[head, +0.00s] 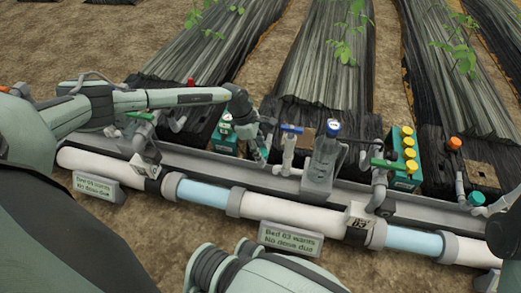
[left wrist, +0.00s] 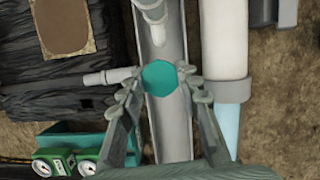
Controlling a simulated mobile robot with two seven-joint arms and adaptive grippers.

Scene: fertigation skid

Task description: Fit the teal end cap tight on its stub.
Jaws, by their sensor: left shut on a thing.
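The teal end cap (left wrist: 168,77) is between the fingertips of my left gripper (left wrist: 160,90) in the left wrist view, its round face towards the camera. My left gripper is shut on it, above the grey channel. A small grey side fitting (left wrist: 108,76) lies just left of the cap. My right gripper is out of view.
A green box with yellow caps (head: 405,155) is farther right. A green box with gauges (left wrist: 65,155) is near my left gripper. A white main pipe (head: 272,208) runs along the front.

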